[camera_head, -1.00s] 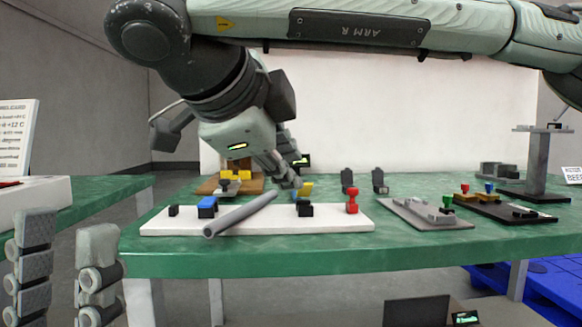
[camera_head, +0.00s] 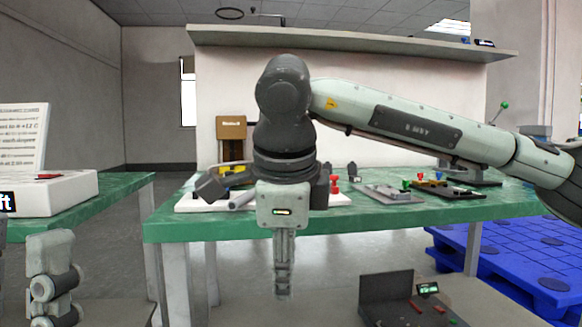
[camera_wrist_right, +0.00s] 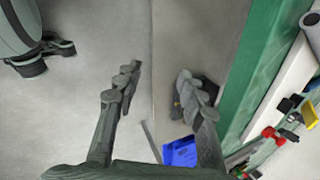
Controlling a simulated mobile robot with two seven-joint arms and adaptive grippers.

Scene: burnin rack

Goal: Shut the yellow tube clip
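The yellow tube clip (camera_wrist_right: 309,115) shows small at the right edge of the right wrist view, beside a black block (camera_wrist_right: 290,103) on the white board (camera_head: 341,200). I cannot tell whether it is shut. In the head view my right arm hides it. My right gripper (camera_head: 282,294) points down in front of the table edge, clear of the board. Its fingers are apart and empty in the wrist view (camera_wrist_right: 158,75). The grey tube (camera_head: 242,198) lies on the board, partly hidden.
A red-topped clip (camera_head: 334,184) stands at the board's right end. A grey plate (camera_head: 388,194) and a dark plate (camera_head: 450,190) with coloured knobs lie further right. The green table edge (camera_head: 400,221) is behind my right gripper. Blue pallets (camera_head: 510,265) stand on the floor at right.

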